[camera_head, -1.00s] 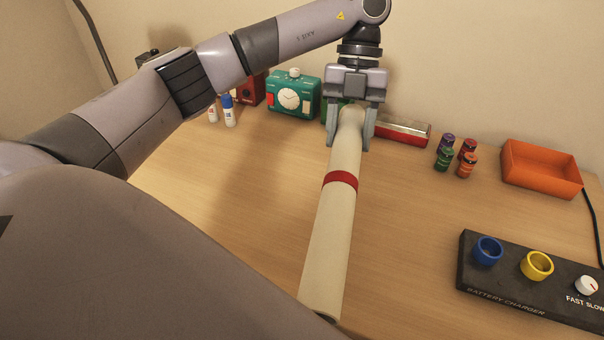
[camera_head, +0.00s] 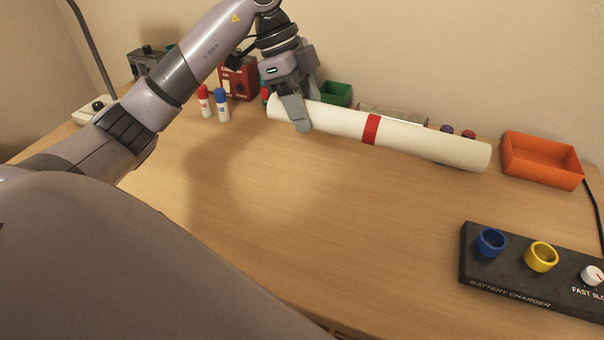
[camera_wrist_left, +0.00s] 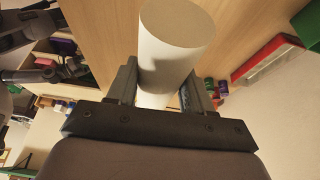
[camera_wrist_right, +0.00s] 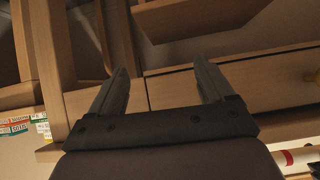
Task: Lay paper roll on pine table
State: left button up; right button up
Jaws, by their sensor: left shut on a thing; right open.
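The paper roll (camera_head: 425,143) is a long cream tube with a red band. My left gripper (camera_head: 300,118) is shut on it near its left end in the head view. The roll lies roughly crosswise above the back of the pine table (camera_head: 330,220), its right end close to the orange tray. In the left wrist view the roll (camera_wrist_left: 175,45) points away between the two fingers (camera_wrist_left: 160,90). My right gripper (camera_wrist_right: 160,88) is open and empty, seen only in its own wrist view, facing wooden furniture and drawer fronts.
An orange tray (camera_head: 541,165) stands at the back right, and a black battery charger (camera_head: 520,280) at the front right. Red and blue capped bottles (camera_head: 221,104), a red box (camera_head: 240,80) and a green bin (camera_head: 336,95) line the back. The table's middle is clear.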

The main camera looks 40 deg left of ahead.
pick_arm(q)
jog(key=b, duration=0.2)
send_over(312, 193)
jog(key=a, duration=0.2)
jog(key=f, duration=1.3)
jog(key=shift+s+d+f, duration=0.15)
jog(key=shift+d+f, duration=0.05)
jog(key=shift+f, duration=0.05)
notch_tip(312, 193, down, 4)
jog(key=shift+f, duration=0.1)
jog(key=o, duration=1.1)
jog(key=shift+o, duration=0.2)
jog(key=p+v, duration=0.1)
jog(key=v, duration=1.1)
